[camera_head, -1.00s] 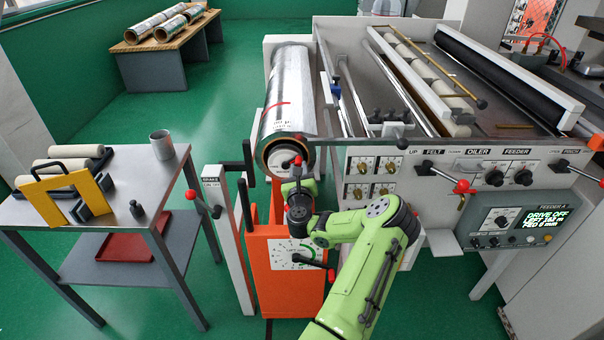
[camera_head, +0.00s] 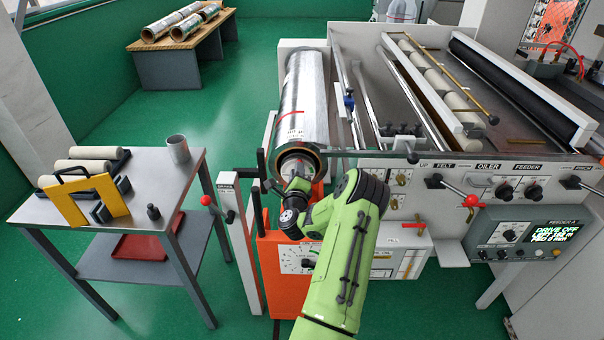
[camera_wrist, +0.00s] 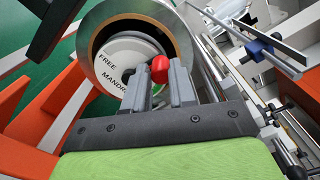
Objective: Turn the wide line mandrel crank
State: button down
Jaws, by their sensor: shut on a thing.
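The foil roll (camera_head: 306,95) lies on its mandrel at the near left side of the machine. The mandrel's white end disc (camera_wrist: 112,62), lettered "FREE" and "MANDREL", sits inside the roll's brown core in the wrist view. The crank's red knob (camera_wrist: 159,69) shows at the disc's lower right in that view, between my fingertips. My gripper (camera_wrist: 160,88) is shut on the crank handle, and its fingers hide most of the handle and crank arm. In the head view my gripper (camera_head: 295,188) is just below the roll's near end, partly hidden by my wrist.
An orange stand with a dial (camera_head: 296,259) is just below my gripper. A red-knobbed brake lever (camera_head: 207,200) stands to the left. The machine's control panel (camera_head: 530,236) is at right. A metal side table (camera_head: 150,168) holds rollers and a yellow bracket.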

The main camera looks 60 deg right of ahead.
jog(key=n, duration=0.1)
jog(key=w+n+p, duration=0.1)
jog(key=shift+a+f+n, duration=0.1)
jog(key=shift+f+n, duration=0.1)
jog(key=shift+n, duration=0.1)
jog(key=shift+w+a+f, duration=0.1)
jog(key=shift+f, duration=0.05)
dwell(1.1)
jog(key=c, duration=1.3)
grip_release()
jog(key=o, duration=0.4)
jog(key=shift+w+d, duration=0.25)
jog(key=shift+d, duration=0.1)
